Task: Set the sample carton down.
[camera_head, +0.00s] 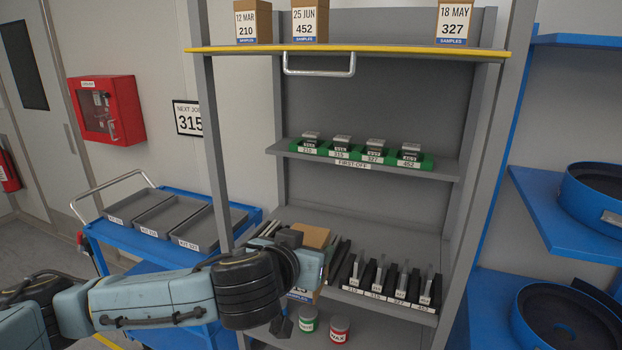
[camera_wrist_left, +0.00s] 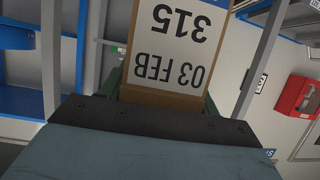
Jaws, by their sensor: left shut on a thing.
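My left gripper (camera_head: 290,240) reaches in front of the shelf unit. It is shut on the sample carton (camera_head: 314,237), a brown box that shows just behind and beside the gripper, mostly hidden by my arm. In the left wrist view the carton (camera_wrist_left: 170,50) shows close up with a white label reading 315 and 03 FEB, upside down in the picture. Three other cartons stand on the yellow-edged top shelf (camera_head: 400,51): 210 (camera_head: 253,22), 452 (camera_head: 309,22) and 327 (camera_head: 455,24). My right gripper is not in view.
A green first-off rack (camera_head: 363,157) sits on the middle shelf. Black numbered holders (camera_head: 388,285) stand on the lower shelf by my gripper. Two small tins (camera_head: 339,330) are below. A blue cart (camera_head: 225,240) with grey trays is at left. The top shelf has a wide gap between 452 and 327.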

